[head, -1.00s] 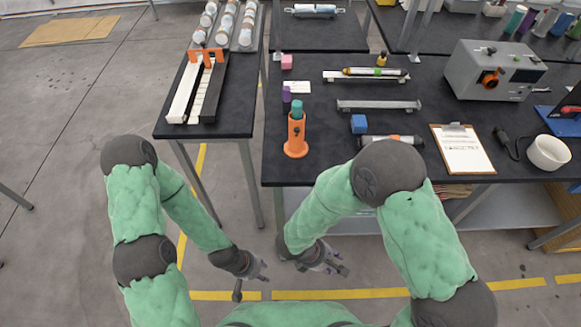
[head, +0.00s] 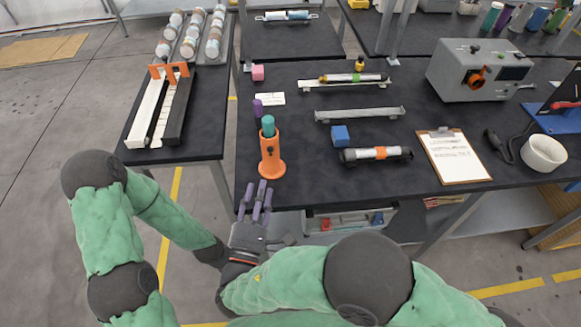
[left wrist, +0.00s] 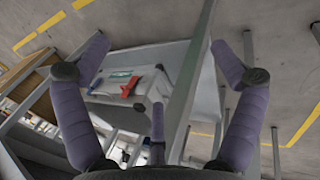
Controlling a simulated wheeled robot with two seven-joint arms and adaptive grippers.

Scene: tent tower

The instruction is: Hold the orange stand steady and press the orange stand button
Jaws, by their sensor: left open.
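The orange stand (head: 271,168) stands upright near the front left corner of the dark table in the head view. A teal cylinder (head: 268,126) sits in its top, and a small dark spot, perhaps the button, is on its front. My right gripper (head: 257,192) is below and in front of the stand, beside the table's front edge, fingers up, apart and empty. It does not touch the stand. My left gripper is mostly hidden behind it in the head view; in the left wrist view my left gripper (left wrist: 158,48) is open and empty. The stand is not clearly visible there.
A purple cylinder (head: 258,108) stands just behind the stand. A blue block (head: 340,136) and a tube with an orange band (head: 378,154) lie to its right. The side table (head: 200,145) is left, across a gap. A shelf with a red item (left wrist: 130,87) shows under the table.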

